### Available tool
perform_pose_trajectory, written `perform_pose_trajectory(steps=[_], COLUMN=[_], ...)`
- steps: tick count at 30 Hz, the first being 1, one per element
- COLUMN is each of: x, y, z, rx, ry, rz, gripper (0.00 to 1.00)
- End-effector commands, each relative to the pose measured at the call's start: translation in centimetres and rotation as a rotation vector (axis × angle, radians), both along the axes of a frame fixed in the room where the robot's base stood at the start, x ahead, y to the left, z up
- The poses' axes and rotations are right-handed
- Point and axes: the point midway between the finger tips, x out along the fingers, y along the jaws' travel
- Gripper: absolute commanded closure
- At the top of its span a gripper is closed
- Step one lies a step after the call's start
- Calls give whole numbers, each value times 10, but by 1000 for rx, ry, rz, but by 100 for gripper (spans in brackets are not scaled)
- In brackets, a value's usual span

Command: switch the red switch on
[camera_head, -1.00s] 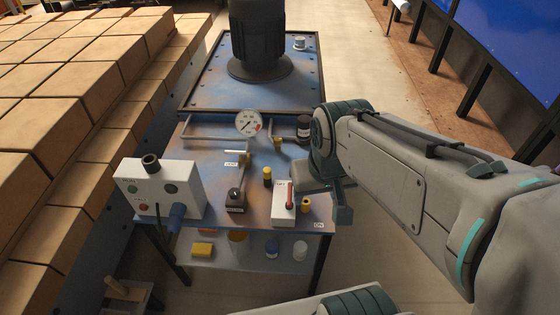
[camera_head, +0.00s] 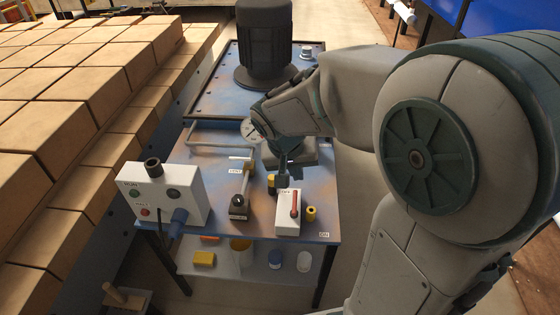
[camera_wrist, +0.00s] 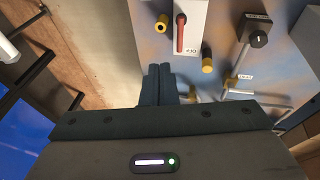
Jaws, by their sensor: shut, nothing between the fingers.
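The red switch is a red lever (camera_head: 294,204) on a small white box (camera_head: 285,223) near the front of the blue-brown panel table. In the wrist view the red lever (camera_wrist: 181,34) lies along the white box (camera_wrist: 192,12), one end beside the OFF label (camera_wrist: 193,50). My gripper (camera_head: 283,180) is just behind the box's far end, fingers pointing down. In the wrist view its dark fingers (camera_wrist: 160,84) are together and empty, apart from the lever. Whether they touch the box is hard to tell in the head view.
A yellow-black knob (camera_head: 310,213) stands right of the box and a black-based lever (camera_head: 240,204) to its left. A grey control box (camera_head: 165,195) is farther left.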

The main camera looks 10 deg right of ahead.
Motion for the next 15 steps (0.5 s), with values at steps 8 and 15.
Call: perform_pose_trajectory(steps=[8, 15], x=[52, 69], y=[28, 39], z=[-45, -61], rx=[-7, 3], ry=[-36, -56], rz=[-53, -76], gripper=[100, 100])
